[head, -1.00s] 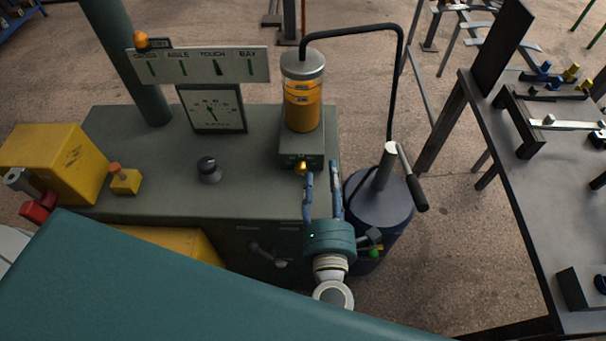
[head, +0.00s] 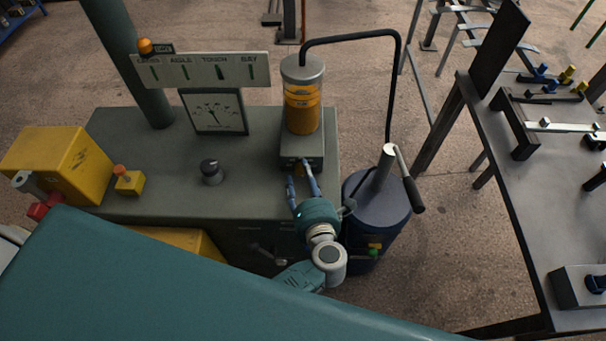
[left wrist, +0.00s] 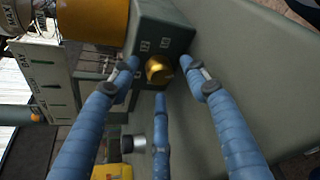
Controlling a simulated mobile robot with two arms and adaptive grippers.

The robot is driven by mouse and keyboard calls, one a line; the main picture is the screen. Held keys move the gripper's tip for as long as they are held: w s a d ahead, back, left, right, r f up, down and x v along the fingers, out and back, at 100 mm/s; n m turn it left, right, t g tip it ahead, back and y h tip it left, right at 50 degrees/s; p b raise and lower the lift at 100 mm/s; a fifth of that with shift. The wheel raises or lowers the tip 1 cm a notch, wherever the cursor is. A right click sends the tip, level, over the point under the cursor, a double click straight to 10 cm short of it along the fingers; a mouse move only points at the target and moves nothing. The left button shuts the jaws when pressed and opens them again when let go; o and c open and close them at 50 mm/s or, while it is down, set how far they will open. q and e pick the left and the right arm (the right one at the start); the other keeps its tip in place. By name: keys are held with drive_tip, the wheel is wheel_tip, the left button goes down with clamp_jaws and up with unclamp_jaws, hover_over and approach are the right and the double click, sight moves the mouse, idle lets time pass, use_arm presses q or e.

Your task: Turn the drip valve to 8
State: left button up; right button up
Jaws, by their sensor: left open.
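The drip valve is a brass-coloured knob (left wrist: 158,69) on the front of a grey block (head: 302,147), under a glass reservoir of amber oil (head: 302,108). Small number labels stand beside the knob in the left wrist view; I cannot read them surely. In the head view, my fingertips hide most of the knob. My left gripper (head: 299,172) is open, its blue fingers pointing at the block. In the left wrist view, the fingers spread around the knob, with a gap on both sides. My right gripper is not in view.
A dark blue canister (head: 377,215) with a lever and a bent hose stands right of the cabinet. A grey workbench (head: 530,210) is at right.

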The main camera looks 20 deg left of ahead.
use_arm(q)
drive_tip(key=shift+w+a+f, duration=0.1)
drive_tip(key=shift+w, duration=0.1)
drive_tip(key=c, duration=1.1)
